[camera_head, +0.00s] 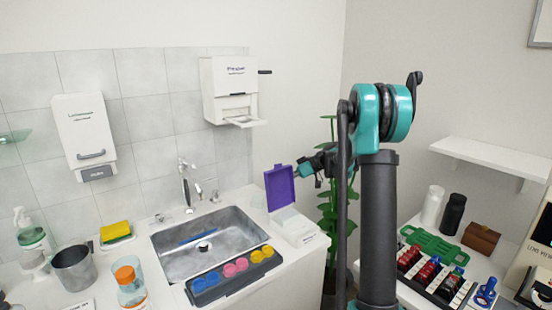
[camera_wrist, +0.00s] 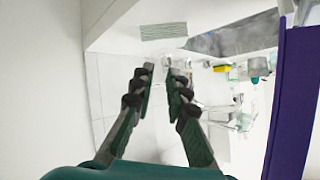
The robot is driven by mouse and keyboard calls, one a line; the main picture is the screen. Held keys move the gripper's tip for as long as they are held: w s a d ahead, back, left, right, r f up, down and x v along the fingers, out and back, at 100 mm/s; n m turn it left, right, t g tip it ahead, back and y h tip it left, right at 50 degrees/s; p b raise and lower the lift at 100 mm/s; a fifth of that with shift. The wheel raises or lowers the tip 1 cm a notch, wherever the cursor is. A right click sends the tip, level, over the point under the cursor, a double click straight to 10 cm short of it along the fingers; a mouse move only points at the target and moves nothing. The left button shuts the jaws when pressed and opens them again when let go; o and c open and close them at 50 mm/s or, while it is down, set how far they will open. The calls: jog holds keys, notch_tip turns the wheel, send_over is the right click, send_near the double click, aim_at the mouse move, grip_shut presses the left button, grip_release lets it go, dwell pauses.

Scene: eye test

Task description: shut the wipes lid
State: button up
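The wipes box (camera_head: 297,228) is white and stands at the right end of the sink counter. Its purple lid (camera_head: 279,187) is up, standing roughly upright at the back of the box. The lid also shows as a tall purple panel at the right edge of the wrist view (camera_wrist: 290,105). My gripper (camera_head: 304,170) is just right of the lid's upper part in the head view. In the wrist view the fingers (camera_wrist: 161,72) are partly apart with nothing between them. The lid is right of the fingers, not between them; contact cannot be told in the head view.
A metal sink (camera_head: 207,245) is left of the box, with a dark tray of coloured round pieces (camera_head: 233,274) along its front. A white dispenser (camera_head: 232,90) hangs on the wall above. A green plant (camera_head: 330,205) stands behind my arm. A cluttered table (camera_head: 405,286) is at right.

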jog(key=s+a+r+m+h, duration=0.1)
jog(key=r, duration=0.2)
jog(key=s+a+r+m+h, duration=0.1)
jog(key=r+h, duration=0.1)
jog(key=r, duration=0.2)
jog(key=s+a+r+m+h, duration=0.1)
jog(key=r+h, duration=0.1)
jog(key=r, duration=0.1)
jog(key=shift+r+g, duration=0.25)
jog(key=shift+g, duration=0.15)
grip_shut()
jog(key=s+d+r+m+t+h, duration=0.1)
jog(key=s+r+m+h, duration=0.2)
jog(key=r, duration=0.4)
jog(key=s+d+r+h, duration=0.25)
jog(key=s+r, duration=0.25)
jog(key=r, duration=0.3)
notch_tip(320, 180, down, 10)
jog(key=w+a, duration=0.1)
jog(key=a, duration=0.1)
jog(key=shift+d+f, duration=0.1)
